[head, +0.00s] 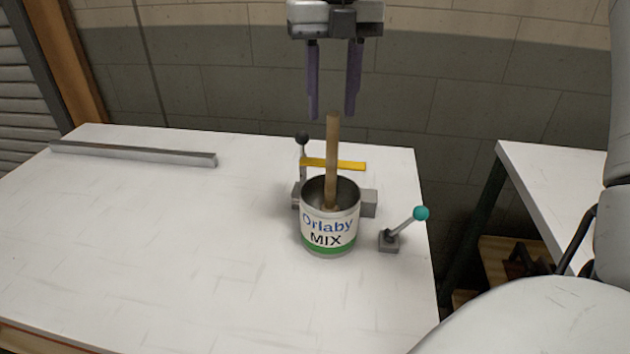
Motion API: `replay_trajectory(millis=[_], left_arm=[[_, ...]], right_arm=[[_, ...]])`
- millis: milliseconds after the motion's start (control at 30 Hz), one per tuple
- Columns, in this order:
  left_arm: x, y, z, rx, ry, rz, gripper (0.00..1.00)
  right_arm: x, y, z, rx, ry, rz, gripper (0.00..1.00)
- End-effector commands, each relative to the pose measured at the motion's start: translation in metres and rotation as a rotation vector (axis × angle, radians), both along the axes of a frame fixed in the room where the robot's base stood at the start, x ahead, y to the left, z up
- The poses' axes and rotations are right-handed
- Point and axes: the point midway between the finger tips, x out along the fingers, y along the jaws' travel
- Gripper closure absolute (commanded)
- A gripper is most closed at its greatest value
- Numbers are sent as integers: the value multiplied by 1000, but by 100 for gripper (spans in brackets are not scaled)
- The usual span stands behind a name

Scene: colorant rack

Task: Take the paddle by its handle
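The paddle (332,160) has a light wooden handle that stands nearly upright out of an open metal can (329,236). The can is labelled "Orlaby MIX" and has a green band at its base. The paddle's lower end is hidden inside the can. My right gripper (332,116) points down above the can, its two purple-grey fingers apart with nothing between them. The handle's top shows at about the level of the fingertips or just below them. I cannot tell the exact depth between them. My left gripper is not in view.
A grey clamp-like block (369,203) with a yellow bar (350,166) and a black-knobbed lever (302,139) stands behind the can. A teal-knobbed lever (420,213) is to its right. A metal rail (135,153) lies at the back left. The white table (170,250) is clear at left.

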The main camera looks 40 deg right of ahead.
Motion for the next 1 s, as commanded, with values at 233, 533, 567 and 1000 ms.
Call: replay_trajectory(millis=[233,533,567,1000], left_arm=[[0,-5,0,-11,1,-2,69],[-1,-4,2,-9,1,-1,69],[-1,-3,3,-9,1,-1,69],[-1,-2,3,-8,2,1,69]], right_arm=[[-1,1,-38,-4,12,2,62],[0,-1,-65,-3,11,2,62],[0,-1,-70,-2,13,2,62],[2,-3,-103,-4,6,0,62]])
